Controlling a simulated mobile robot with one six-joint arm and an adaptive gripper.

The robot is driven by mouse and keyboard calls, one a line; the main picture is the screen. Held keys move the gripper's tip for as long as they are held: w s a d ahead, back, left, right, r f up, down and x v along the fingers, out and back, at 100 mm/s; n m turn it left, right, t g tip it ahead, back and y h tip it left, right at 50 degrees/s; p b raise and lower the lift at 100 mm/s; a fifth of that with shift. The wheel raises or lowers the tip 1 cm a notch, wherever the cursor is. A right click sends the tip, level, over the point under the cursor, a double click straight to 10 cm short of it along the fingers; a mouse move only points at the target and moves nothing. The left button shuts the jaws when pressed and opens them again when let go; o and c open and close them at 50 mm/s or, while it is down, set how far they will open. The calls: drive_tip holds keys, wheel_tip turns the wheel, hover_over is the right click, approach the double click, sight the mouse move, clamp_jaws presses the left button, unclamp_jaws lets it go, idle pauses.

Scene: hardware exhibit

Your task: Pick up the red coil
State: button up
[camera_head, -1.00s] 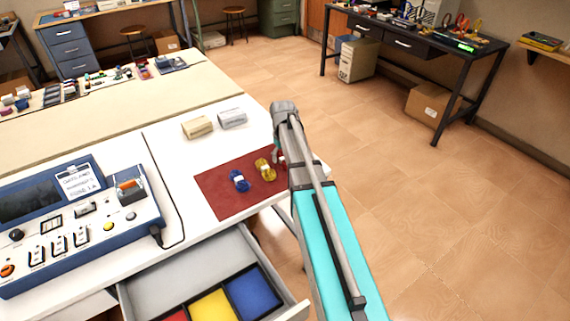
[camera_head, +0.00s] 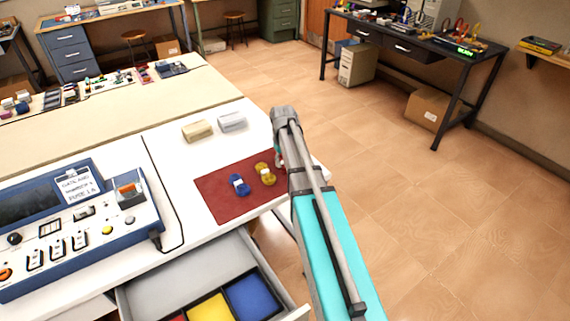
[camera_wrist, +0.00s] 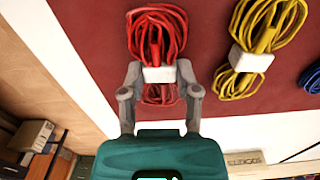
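The red coil (camera_wrist: 157,35) lies on a dark red mat (camera_wrist: 90,20) in the wrist view, with a white band around its middle. My gripper (camera_wrist: 159,72) is over its near end, one finger on each side of the band. The fingers look open, with narrow gaps to the band; I cannot tell whether they touch the coil. In the head view my arm hides most of the red coil and the fingers. The mat (camera_head: 218,204) lies on the white table's corner.
A yellow coil (camera_wrist: 265,40) and a blue coil (camera_head: 239,184) lie left of my arm in the head view. Two small boxes (camera_head: 197,131) (camera_head: 232,121) stand behind the mat. An open drawer (camera_head: 180,275) with coloured compartments juts out below. A blue control console (camera_head: 80,225) stands at left.

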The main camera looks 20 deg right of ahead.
clamp_jaws()
drive_tip(key=shift+r, duration=0.1)
drive_tip(key=shift+r+p, duration=0.9)
drive_tip(key=shift+p, duration=0.05)
drive_tip(key=s+a+r+p, duration=0.1)
drive_tip(key=s+r+p, duration=1)
drive_tip(key=s, duration=0.3)
drive_tip(key=shift+a, duration=0.15)
